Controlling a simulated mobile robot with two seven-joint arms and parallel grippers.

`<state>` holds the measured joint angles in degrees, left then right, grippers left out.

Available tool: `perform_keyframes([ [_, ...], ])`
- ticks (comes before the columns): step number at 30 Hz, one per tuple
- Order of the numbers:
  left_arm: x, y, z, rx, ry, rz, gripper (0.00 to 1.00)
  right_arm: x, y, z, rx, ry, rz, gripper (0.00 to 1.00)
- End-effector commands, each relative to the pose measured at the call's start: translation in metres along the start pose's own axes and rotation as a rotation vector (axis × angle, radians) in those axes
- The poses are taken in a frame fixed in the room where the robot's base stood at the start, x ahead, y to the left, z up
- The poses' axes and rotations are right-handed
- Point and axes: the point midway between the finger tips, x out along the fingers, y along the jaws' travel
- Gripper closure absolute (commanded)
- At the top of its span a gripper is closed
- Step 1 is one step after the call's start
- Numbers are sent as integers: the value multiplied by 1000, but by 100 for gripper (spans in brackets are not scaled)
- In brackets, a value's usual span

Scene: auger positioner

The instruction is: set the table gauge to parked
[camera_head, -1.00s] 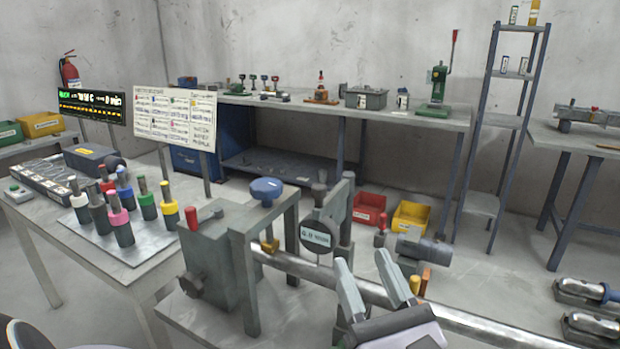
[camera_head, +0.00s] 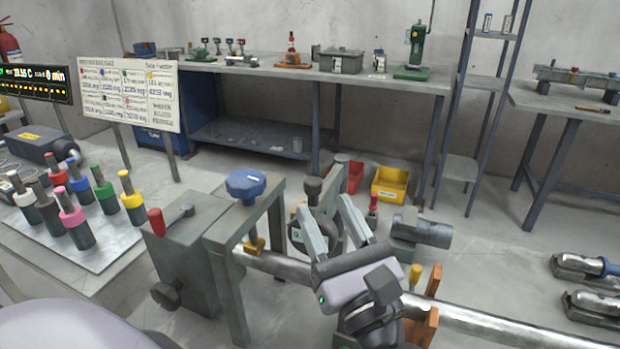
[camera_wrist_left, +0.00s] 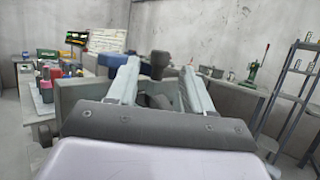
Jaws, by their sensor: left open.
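The likely table gauge is a round dark disc with a pale label (camera_head: 296,236), on the grey machine beside the long metal bar. My left gripper hides most of it, and its setting cannot be read. A lever with a black knob (camera_head: 313,188) stands upright there. My left gripper (camera_head: 325,211) is open and empty in front of this lever, its fingers pointing up and away. In the left wrist view the black knob (camera_wrist_left: 159,62) shows between the two fingertips, beyond them; contact cannot be told. My right gripper is not in view.
A blue knob (camera_head: 246,185) on a grey frame stands left of the gripper. A grey motor-like cylinder (camera_head: 424,231) is close on the right. The metal bar (camera_head: 500,331) runs to the lower right. Coloured-collar tools (camera_head: 104,190) stand on the left table. A yellow bin (camera_head: 390,184) lies behind.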

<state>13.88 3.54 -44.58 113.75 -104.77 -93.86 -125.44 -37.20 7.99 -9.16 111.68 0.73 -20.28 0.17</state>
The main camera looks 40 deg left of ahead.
Motion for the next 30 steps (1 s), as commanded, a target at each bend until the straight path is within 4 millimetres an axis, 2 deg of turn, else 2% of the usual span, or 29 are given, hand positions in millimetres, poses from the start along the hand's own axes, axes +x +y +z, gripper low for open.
perform_keyframes([
  [3, 21, 1, 3, 0, -6, 3, 50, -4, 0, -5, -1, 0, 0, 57],
  [9, 48, 0, 2, 1, -4, 1, 50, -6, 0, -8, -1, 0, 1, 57],
  [14, 56, 0, 1, 1, -2, 0, 50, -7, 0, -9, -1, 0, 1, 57],
  [21, 57, 0, 0, 1, -1, 0, 50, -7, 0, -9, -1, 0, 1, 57],
  [23, 57, 0, 0, 1, -1, 0, 69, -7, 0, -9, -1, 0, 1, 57],
  [24, 57, 0, 0, 1, -1, 0, 82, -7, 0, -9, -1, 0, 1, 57],
  [26, 56, 0, 0, 1, -1, 0, 100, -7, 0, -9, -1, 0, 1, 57],
  [30, 56, 0, 0, 1, -1, 0, 100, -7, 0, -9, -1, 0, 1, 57],
])
